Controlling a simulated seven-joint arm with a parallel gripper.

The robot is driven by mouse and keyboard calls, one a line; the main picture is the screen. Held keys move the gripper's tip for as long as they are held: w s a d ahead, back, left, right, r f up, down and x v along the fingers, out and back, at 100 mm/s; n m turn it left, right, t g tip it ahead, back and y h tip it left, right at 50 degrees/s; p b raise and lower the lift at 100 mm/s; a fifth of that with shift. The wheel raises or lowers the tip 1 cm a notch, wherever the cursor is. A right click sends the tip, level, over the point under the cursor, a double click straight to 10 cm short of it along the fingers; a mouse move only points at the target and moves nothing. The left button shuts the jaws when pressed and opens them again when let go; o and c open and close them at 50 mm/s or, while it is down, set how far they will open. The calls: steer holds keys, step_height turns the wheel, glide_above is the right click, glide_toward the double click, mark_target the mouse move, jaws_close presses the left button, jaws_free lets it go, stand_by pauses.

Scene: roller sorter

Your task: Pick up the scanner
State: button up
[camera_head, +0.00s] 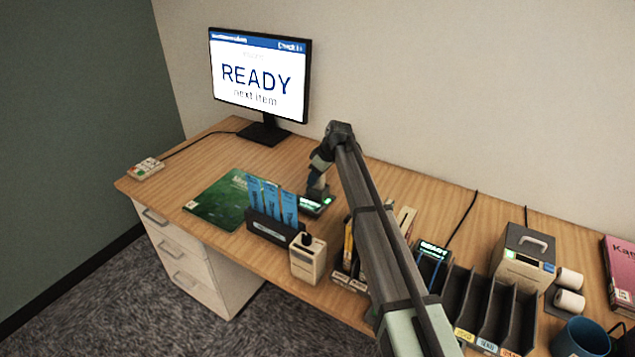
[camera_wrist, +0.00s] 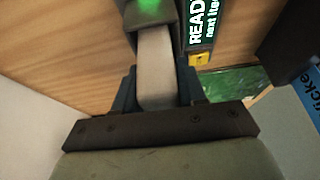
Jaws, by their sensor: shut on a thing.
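The scanner (camera_wrist: 155,62) has a pale grey handle and a dark head with a green light, seen at the top of the wrist view. My gripper (camera_wrist: 157,88) is shut on the handle, with one finger on each side of it. In the head view my gripper (camera_head: 318,180) is low over the desk, behind the holder of blue cards. The scanner is mostly hidden there by my arm and gripper. I cannot tell whether it touches the desk.
A dark display reading READY (camera_wrist: 200,28) is close beside the scanner. The blue cards (camera_head: 272,202), a green book (camera_head: 216,203) and a beige box (camera_head: 307,262) are nearby. A monitor (camera_head: 260,75) stands behind. Black trays (camera_head: 485,305) are at right.

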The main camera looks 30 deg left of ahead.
steer(key=shift+r, duration=0.15)
step_height(320, 180, up, 9)
steer(key=shift+s+a+r, duration=0.1)
steer(key=shift+a, duration=0.05)
steer(key=s+a+r, duration=0.1)
steer(key=a+r, duration=0.2)
steer(key=a, duration=0.6)
steer(key=s+a+r, duration=0.2)
steer(key=a+r, duration=0.2)
steer(key=a, duration=0.5)
steer(key=shift+s+r, duration=0.2)
steer(key=shift+s, duration=0.05)
step_height(320, 180, down, 7)
steer(key=shift+a+r, duration=0.1)
steer(key=shift+r, duration=0.05)
